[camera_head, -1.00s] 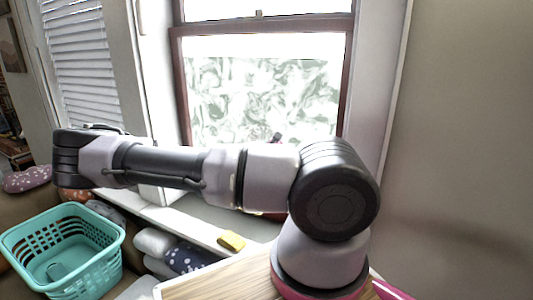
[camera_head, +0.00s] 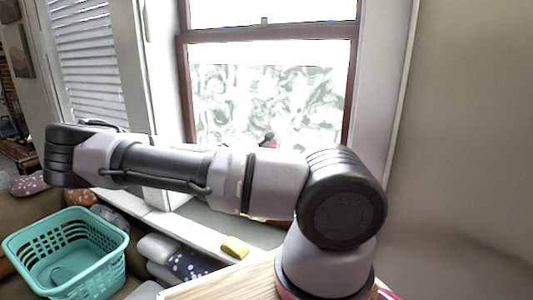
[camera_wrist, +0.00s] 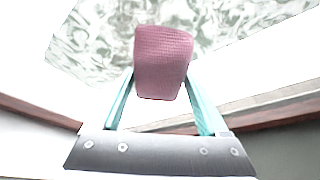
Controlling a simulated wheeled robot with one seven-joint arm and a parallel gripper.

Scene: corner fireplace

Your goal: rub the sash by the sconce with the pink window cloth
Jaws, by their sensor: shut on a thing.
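The window sash (camera_head: 183,95) has a brown frame around a bright pane (camera_head: 260,95) covered with a whitish, swirly smear. In the wrist view, my gripper (camera_wrist: 160,88) has teal fingers shut on the pink window cloth (camera_wrist: 163,50), a folded, textured pad. The cloth is in front of the smeared pane (camera_wrist: 240,25); I cannot tell whether it touches the glass. The brown frame (camera_wrist: 275,113) crosses the lower part of that view. In the head view my arm hides most of the gripper; a small dark and reddish bit shows above it. I see no sconce.
A yellow sponge-like block (camera_head: 235,247) lies on the sill (camera_head: 190,229). A teal laundry basket (camera_head: 65,262) stands at lower left, beside cushions (camera_head: 158,247). A wooden surface (camera_head: 225,284) is at the bottom. A slatted blind (camera_head: 85,65) hangs left; a bare wall (camera_head: 465,130) is right.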

